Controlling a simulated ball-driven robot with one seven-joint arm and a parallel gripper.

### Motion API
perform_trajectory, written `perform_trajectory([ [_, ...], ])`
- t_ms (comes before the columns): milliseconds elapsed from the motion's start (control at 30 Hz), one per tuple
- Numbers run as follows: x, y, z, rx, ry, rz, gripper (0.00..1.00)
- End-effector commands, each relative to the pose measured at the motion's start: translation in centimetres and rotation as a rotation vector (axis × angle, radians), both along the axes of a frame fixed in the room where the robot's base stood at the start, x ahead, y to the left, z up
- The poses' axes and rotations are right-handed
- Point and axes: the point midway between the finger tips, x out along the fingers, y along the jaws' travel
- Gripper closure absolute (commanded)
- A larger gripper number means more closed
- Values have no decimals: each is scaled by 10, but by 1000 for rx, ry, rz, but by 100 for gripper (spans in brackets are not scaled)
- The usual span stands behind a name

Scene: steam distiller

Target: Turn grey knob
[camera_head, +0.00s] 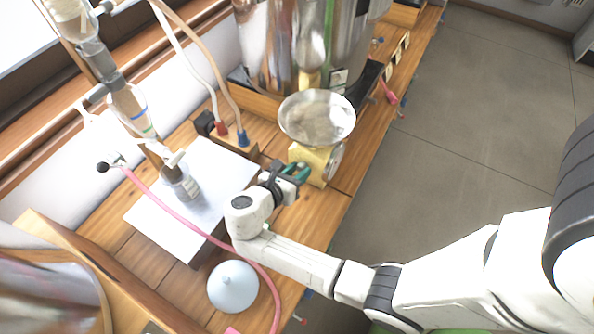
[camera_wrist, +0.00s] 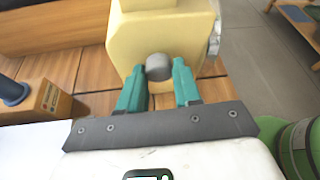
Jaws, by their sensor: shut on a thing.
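The grey knob (camera_wrist: 159,66) is a small round knob on the side of a yellow kitchen scale (camera_wrist: 160,32) in the wrist view. My gripper (camera_wrist: 160,78) has its two green fingers on either side of the knob, shut on it. In the head view the yellow scale (camera_head: 313,161) stands on the wooden bench with a round metal pan (camera_head: 317,117) on top. My gripper (camera_head: 296,172) reaches it from the left there. The knob is hidden in the head view.
A large shiny metal vessel (camera_head: 285,45) stands behind the scale. A white board (camera_head: 160,222) with a small glass jar (camera_head: 182,184) is at left, crossed by a pink hose (camera_head: 190,219). A light-blue lid (camera_head: 233,284) lies near my arm. Open floor (camera_head: 460,120) is at right.

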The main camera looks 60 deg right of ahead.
Motion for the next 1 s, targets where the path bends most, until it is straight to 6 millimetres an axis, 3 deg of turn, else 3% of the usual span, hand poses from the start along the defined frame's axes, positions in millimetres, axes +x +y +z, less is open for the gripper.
perform_trajectory([
  [367, -2, 0, 1, 8, -195, 2, 97],
  [1000, -5, 0, -5, 28, -800, 3, 97],
])
